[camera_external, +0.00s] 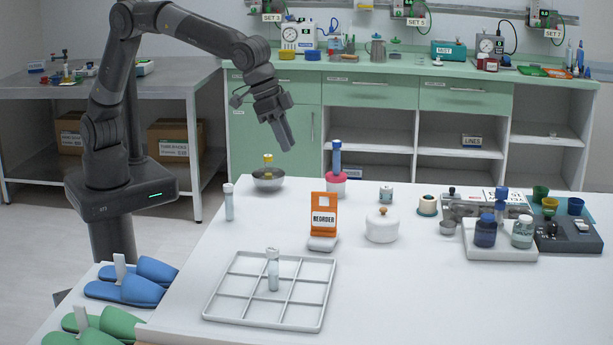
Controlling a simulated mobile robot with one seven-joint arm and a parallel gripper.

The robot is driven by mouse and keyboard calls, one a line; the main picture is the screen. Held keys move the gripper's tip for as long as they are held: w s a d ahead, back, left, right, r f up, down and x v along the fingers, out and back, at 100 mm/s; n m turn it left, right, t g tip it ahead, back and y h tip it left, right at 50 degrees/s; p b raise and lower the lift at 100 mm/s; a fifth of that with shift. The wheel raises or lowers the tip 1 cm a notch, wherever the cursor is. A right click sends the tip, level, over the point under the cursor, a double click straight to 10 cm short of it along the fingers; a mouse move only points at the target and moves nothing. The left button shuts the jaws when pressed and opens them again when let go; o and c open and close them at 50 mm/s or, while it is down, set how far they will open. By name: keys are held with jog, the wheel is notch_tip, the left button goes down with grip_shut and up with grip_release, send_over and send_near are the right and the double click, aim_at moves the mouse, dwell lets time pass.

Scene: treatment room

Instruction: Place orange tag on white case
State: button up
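The orange tag (325,203) stands upright on the white table, with a white label reading REORDER. A small whitish block (322,243) sits at its foot; I cannot tell if it is the tag's base or a separate case. A round white lidded container (382,229) with a tan knob stands just right of the tag. No other thing is plainly a white case. My gripper (285,143) hangs in the air, above and left of the tag, pointing down. It touches nothing visible. Its fingers look like one dark shape, so their opening is unclear.
A white divided tray (215,306) holding a capped tube (273,270) lies in front. A bottle tray (500,254) and devices crowd the right. The front right table is clear.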

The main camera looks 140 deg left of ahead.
jog(key=s+d+r+m+t+h, duration=0.1)
jog(key=s+d+r+m, duration=0.1)
jog(key=s+d+r, duration=0.5)
jog(key=s+d+r+m+t+h, duration=0.1)
jog(key=s+d+r+m, duration=0.1)
jog(key=s+d, duration=0.95)
jog(key=s+d+f+m, duration=0.2)
jog(key=s+d+f, duration=0.1)
jog(key=s, duration=0.8)
jog(key=s+d+f+m, duration=0.2)
jog(key=s+f, duration=0.1)
jog(key=s, duration=0.9)
jog(key=shift+d+h, duration=0.4)
